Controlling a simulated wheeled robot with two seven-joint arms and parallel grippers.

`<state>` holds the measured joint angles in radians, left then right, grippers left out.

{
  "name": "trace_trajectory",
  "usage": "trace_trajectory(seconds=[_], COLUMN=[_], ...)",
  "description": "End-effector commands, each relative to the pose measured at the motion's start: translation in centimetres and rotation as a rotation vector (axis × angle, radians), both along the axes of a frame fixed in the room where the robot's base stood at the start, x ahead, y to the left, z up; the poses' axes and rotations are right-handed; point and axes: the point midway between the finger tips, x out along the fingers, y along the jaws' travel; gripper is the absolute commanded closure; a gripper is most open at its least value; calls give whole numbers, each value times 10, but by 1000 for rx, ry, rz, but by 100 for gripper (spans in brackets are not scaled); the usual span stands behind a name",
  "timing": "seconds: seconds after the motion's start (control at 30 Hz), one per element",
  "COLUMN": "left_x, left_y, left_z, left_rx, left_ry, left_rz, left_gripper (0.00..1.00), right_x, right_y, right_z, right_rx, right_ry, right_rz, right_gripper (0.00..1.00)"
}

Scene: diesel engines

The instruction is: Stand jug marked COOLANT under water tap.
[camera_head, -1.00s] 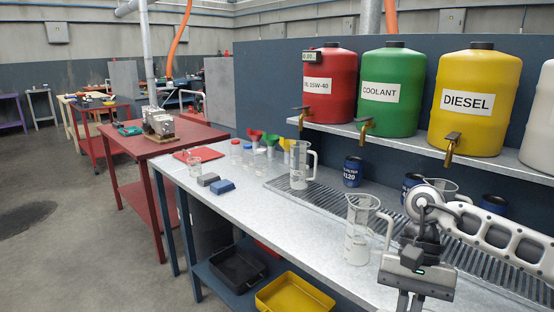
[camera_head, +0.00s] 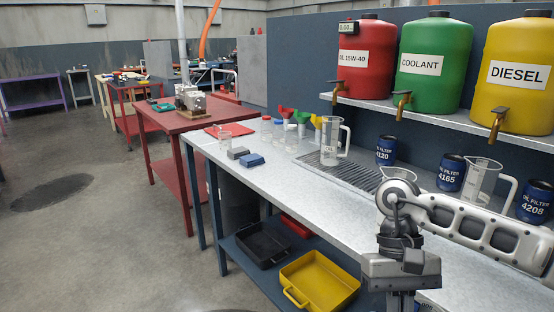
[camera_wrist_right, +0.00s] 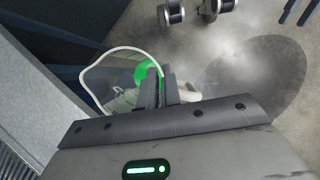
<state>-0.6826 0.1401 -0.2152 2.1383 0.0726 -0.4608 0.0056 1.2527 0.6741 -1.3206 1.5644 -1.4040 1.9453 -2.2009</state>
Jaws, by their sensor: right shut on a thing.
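My right gripper (camera_head: 400,278) hangs in front of the bench at the lower right of the head view. In the right wrist view its fingers (camera_wrist_right: 160,88) are shut on a clear jug (camera_wrist_right: 100,78) with a pale rim. A green patch shows at the jug beside the fingers; no lettering is readable, so I cannot tell its marking. Floor shows beyond it. In the head view the held jug is not visible. Other clear jugs stand on the bench: one on the grating (camera_head: 333,140), one by the filters (camera_head: 482,180), one mostly behind my arm (camera_head: 398,173). No water tap is distinguishable. My left gripper is out of view.
Red, green COOLANT (camera_head: 432,62) and yellow DIESEL (camera_head: 515,75) drums with brass taps stand on a shelf. Blue oil filters (camera_head: 386,150) stand below. A yellow tray (camera_head: 320,280) lies on the bench's lower shelf. A red table (camera_head: 175,122) stands beyond; open floor lies left.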

Motion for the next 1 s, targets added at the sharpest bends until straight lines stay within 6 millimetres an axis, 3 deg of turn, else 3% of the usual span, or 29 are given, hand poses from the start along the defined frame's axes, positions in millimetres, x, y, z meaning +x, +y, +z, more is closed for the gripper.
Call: trace_trajectory(seconds=[0.03, 0.1, 0.3, 1.0], left_x=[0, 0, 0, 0], left_y=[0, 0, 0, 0], left_z=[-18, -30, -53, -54], left_rx=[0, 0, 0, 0], left_ry=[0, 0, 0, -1], left_rz=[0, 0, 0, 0], left_gripper=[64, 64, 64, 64], right_x=[0, 0, 0, 0], right_y=[0, 0, 0, 0], right_z=[-17, -29, -52, -55], right_rx=[1, 0, 0, 3], right_ry=[0, 0, -1, 2], right_rz=[0, -1, -1, -1], right_gripper=[100, 100, 100, 100])
